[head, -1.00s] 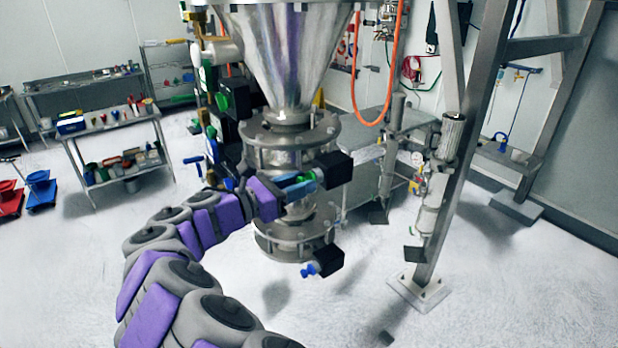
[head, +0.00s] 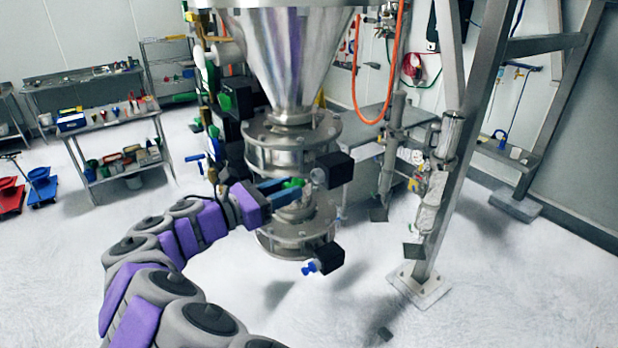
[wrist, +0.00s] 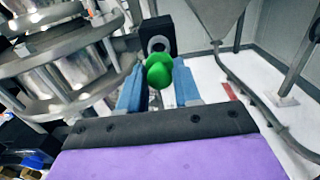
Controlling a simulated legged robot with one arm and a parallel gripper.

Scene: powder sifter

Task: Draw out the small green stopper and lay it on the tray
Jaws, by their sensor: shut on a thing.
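The small green stopper (head: 292,183) is between the blue fingers of my gripper (head: 288,187), which is shut on it. In the wrist view the stopper (wrist: 159,70) is between the two fingertips. Behind it is the grey ring-shaped port (wrist: 158,44) on a black box (wrist: 157,32). In the head view the port (head: 318,177) and black box (head: 334,169) are just right of the stopper, which looks clear of the port. I cannot tell which surface is the tray.
The steel sifter column (head: 290,150) with its flanges stands beside my gripper. A lower black box (head: 329,259) has a blue knob. A steel table (head: 375,122) is behind, and a loaded shelf cart (head: 120,150) is at left. The floor is mostly clear.

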